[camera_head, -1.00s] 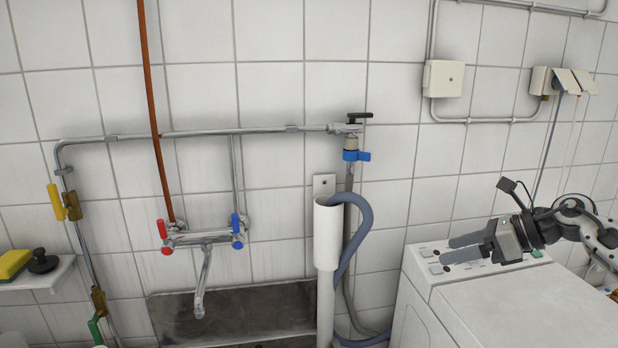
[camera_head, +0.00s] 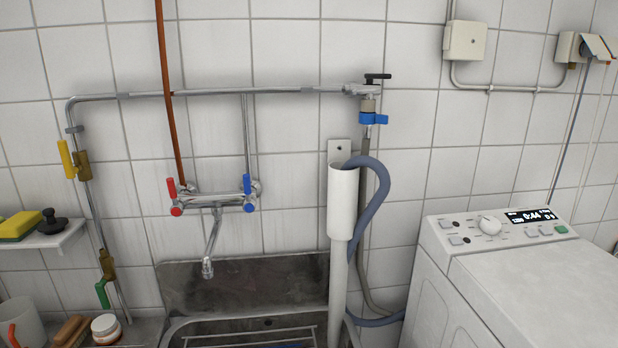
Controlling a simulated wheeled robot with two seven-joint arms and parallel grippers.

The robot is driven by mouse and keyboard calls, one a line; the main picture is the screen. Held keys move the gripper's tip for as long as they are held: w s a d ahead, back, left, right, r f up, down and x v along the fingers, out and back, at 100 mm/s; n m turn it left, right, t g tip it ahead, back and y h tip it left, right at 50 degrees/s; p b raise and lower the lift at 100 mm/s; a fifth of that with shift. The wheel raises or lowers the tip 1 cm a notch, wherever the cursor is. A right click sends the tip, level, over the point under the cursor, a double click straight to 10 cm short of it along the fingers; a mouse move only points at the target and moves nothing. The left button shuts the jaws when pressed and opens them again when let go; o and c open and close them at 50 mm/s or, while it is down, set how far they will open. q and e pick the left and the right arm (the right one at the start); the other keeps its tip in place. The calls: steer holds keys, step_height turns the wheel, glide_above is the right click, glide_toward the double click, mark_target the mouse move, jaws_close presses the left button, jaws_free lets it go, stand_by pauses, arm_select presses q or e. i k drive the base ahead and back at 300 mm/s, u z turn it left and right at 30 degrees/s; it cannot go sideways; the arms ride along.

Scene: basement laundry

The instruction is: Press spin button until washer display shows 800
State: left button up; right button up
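The white washer (camera_head: 520,290) stands at the right, its lid closed. Its sloped control panel (camera_head: 470,236) carries a round white dial (camera_head: 489,225) and several small light buttons, some left of the dial and some below the display. The black display (camera_head: 532,215) is lit with white digits; it seems to read 1200 at its left and 0:44 in the middle, but the characters are small. A green button (camera_head: 561,229) sits at the panel's right end. Which button is for spin cannot be read. Neither of my grippers shows in the view.
A metal sink (camera_head: 240,285) with a wall tap (camera_head: 212,200) lies left of the washer. A white standpipe (camera_head: 343,205) with a grey hose stands between them. A shelf (camera_head: 50,240) with a sponge is at far left. The washer top is clear.

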mark_target(546, 230)
steer(key=u, duration=0.3)
steer(key=k, duration=0.15)
steer(key=z, duration=1.65)
